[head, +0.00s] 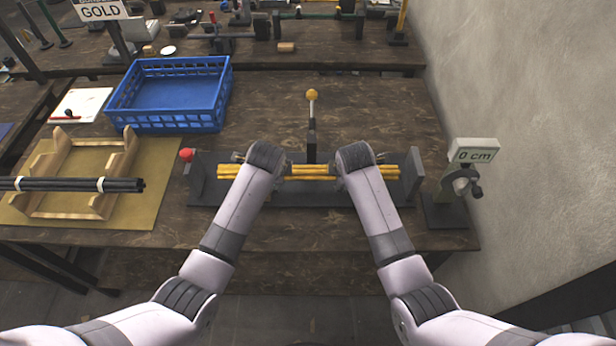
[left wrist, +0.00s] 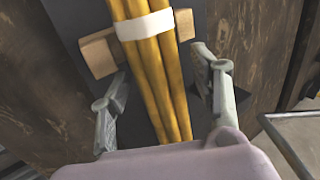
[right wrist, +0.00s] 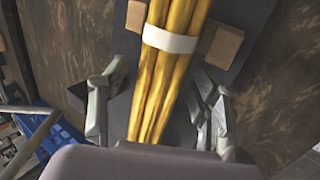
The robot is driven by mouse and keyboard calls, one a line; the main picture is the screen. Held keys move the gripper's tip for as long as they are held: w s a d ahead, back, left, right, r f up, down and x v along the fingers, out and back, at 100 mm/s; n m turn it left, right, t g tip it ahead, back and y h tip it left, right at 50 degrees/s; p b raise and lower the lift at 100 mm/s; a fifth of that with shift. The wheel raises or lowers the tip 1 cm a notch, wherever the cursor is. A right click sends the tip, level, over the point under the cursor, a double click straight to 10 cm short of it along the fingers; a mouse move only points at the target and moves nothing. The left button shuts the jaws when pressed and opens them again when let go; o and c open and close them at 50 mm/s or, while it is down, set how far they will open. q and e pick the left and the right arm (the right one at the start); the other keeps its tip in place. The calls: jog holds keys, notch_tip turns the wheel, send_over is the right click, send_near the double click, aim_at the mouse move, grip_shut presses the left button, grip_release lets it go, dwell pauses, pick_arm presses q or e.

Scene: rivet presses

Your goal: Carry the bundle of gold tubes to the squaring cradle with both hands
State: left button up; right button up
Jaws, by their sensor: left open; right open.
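The bundle of gold tubes (head: 313,171) lies level in a dark grey cradle (head: 310,193) with upright end plates. Small wooden blocks (left wrist: 98,55) and a white band (left wrist: 146,27) show at the bundle in the left wrist view. My left gripper (left wrist: 160,85) is open, with one finger on each side of the tubes. My right gripper (right wrist: 158,88) is also open astride the tubes (right wrist: 155,90), near another white band (right wrist: 170,38). In the head view, my wrists hide parts of the bundle and most of the fingers.
A wooden cradle (head: 112,188) on a yellow mat (head: 160,170) holds banded black tubes (head: 75,184) at left. A blue crate (head: 160,115) stands behind. A gauge reading 0 cm (head: 473,152) stands right, near the wall.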

pick_arm(q)
jog(key=v, duration=1.2)
pick_arm(e)
jog(key=v, duration=1.2)
